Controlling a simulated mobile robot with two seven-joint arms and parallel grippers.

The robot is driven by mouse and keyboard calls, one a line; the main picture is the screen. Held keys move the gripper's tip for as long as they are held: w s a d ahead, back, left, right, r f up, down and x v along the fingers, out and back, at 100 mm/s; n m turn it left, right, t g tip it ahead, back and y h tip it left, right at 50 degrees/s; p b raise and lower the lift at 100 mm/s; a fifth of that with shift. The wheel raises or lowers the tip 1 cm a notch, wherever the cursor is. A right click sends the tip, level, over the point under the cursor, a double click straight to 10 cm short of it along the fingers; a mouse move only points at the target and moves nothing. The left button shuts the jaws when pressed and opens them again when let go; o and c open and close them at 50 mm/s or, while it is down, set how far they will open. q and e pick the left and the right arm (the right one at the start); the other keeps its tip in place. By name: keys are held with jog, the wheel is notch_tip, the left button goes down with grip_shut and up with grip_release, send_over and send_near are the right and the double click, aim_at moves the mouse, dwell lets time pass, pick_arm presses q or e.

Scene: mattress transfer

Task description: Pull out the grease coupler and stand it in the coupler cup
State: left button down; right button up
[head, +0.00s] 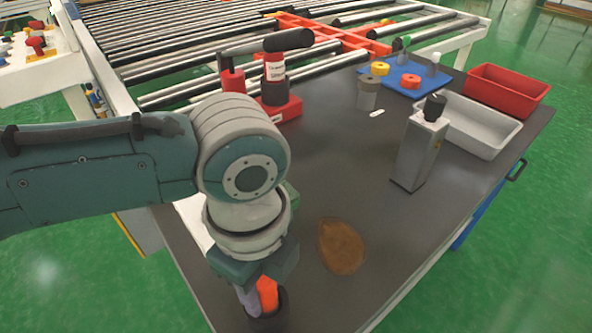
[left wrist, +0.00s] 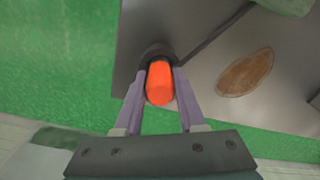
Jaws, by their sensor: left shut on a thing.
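An orange-red piece (head: 267,292), apparently the grease coupler, is at the near corner of the dark table. My left gripper (head: 258,292) is shut on it, pointing down; in the left wrist view the orange piece (left wrist: 160,84) sits between the two pale fingers (left wrist: 160,74). A dark round holder (head: 268,318) is around or below its lower end, and shows as a dark ring in the left wrist view (left wrist: 157,52). I cannot tell how deep the piece sits in it. A grey cylindrical cup (head: 368,96) stands farther back; I cannot tell which is the coupler cup. My right gripper is not in view.
A grey upright box (head: 420,154) with a black top stands on the right. A brown patch (head: 341,247) lies nearby. Behind are a white bin (head: 490,139), a red bin (head: 508,90), a blue tray (head: 393,84) and a red-based lever tool (head: 288,108). The table's middle is mostly bare.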

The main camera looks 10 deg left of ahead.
pick_arm(q)
jog(key=shift+f+b, duration=0.3)
jog(key=shift+f, duration=0.15)
jog(key=shift+c, duration=2.1)
grip_release()
notch_tip(320, 180, up, 10)
jog(key=shift+p, duration=1.25)
